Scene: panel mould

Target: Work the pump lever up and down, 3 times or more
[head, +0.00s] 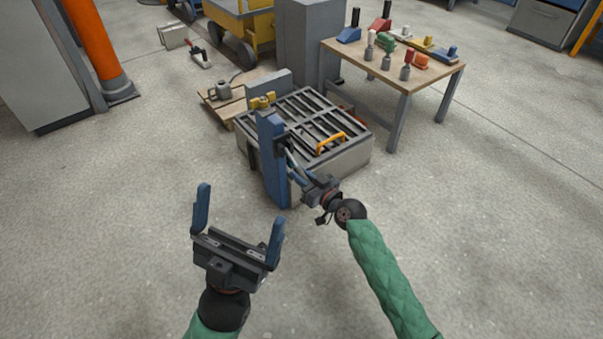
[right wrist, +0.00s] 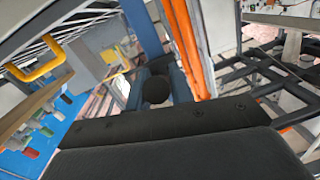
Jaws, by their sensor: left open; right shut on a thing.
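A blue upright pump post (head: 271,160) stands at the near left corner of a grey box with a slatted top (head: 350,157). The pump lever (head: 291,155) is a thin grey bar slanting down from the post towards my right gripper. My right gripper (head: 303,184) is shut on the lever's end beside the post. In the right wrist view the lever's round black end (right wrist: 156,90) shows between the blue fingers; the rest of the grip is hidden. My left gripper (head: 239,215) is open and empty, above the floor in front of the box.
A wooden table (head: 440,80) with several coloured tools stands at the back right. The floor in front and to the right is clear.

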